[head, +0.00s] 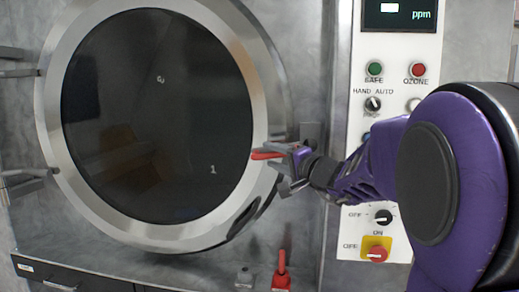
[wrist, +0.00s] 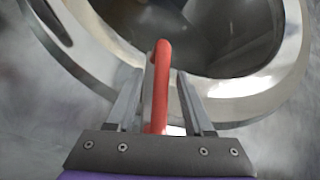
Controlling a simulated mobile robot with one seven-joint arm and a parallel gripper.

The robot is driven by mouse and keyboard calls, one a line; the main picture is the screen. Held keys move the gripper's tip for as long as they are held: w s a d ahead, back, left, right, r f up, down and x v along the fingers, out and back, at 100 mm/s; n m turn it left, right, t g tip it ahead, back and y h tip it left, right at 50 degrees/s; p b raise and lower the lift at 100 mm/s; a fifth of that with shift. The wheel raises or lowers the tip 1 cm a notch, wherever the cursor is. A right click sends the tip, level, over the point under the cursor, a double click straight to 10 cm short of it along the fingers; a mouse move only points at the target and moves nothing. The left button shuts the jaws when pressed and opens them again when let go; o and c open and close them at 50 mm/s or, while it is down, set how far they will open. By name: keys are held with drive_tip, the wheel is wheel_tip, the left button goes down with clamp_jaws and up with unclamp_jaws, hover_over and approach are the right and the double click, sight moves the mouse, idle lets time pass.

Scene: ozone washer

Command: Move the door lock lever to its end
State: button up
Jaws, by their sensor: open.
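The door lock lever is a red handle (head: 262,156) at the right edge of the round door's steel ring in the head view. In the wrist view the red lever (wrist: 160,85) runs up the middle, between the two fingers. My gripper (head: 287,169) is at the lever in the head view, and its open fingers (wrist: 158,100) stand on either side of it, with a visible gap on the right. Contact on the left side is unclear. The round door (head: 258,90) has dark glass and looks closed. The lever's base is hidden by my gripper.
A control panel (head: 345,130) with lamps and knobs stands right of the door, partly behind my arm. Another red lever (head: 281,272) stands upright below the door. Door hinges (head: 25,185) are at the left. Steel front around the door is bare.

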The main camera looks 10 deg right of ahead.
drive_tip(key=shift+w+a, duration=0.1)
drive_tip(key=shift+w, duration=0.05)
clamp_jaws()
idle(1.4)
